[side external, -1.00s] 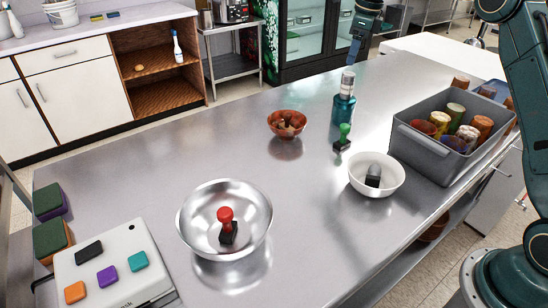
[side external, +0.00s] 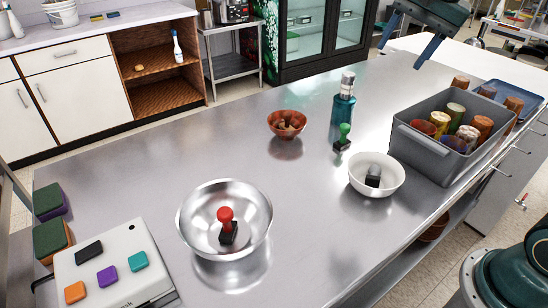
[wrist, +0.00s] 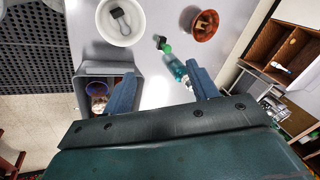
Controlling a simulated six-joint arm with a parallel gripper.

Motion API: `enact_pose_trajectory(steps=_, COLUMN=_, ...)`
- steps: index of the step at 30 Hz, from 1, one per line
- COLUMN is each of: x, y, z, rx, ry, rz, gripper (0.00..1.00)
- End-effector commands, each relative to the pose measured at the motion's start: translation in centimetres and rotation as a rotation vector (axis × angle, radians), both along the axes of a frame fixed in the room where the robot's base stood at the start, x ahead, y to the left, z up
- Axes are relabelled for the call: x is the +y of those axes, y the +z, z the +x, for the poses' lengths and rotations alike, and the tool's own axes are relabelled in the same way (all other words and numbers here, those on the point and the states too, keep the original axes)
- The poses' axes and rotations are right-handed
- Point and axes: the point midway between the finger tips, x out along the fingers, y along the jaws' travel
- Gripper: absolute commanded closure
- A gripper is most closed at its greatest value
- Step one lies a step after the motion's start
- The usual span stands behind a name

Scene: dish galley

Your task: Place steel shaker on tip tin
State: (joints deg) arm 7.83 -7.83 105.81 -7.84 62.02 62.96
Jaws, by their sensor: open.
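No object is plainly marked as the steel shaker or the tip tin. A teal bottle with a silvery top (side external: 344,101) stands upright on the steel counter; its teal body also shows in the wrist view (wrist: 177,70). A copper-coloured bowl (side external: 275,124) with brown contents stands left of it, and at the top of the wrist view (wrist: 211,34). My gripper (side external: 402,56) is open and empty, raised above the counter's far right part, behind the grey bin. In the wrist view its two fingers (wrist: 160,72) are spread apart, with the bin beneath the left one.
The grey bin (side external: 405,150) holds several coloured cylinders. A white bowl (side external: 358,187) holds a grey-handled stamp, a steel bowl (side external: 187,225) a red-handled one. A green-handled stamp (side external: 344,136) stands near the bottle. A blue tray (side external: 520,97) lies behind the bin. The counter's middle is clear.

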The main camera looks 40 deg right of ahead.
Motion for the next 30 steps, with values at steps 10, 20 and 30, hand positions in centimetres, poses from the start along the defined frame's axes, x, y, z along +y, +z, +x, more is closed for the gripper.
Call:
enact_pose_trajectory(steps=10, x=2.1, y=-2.2, z=-9.1, rx=-0.073, ry=0.466, rz=-0.195, gripper=0.41)
enact_pose_trajectory(steps=20, x=2.8, y=-6.3, z=-16.0, rx=-0.124, ry=0.866, rz=-0.392, gripper=0.41)
enact_pose_trajectory(steps=30, x=2.8, y=-8.1, z=-18.1, rx=-0.137, ry=1.007, rz=-0.468, gripper=0.41)
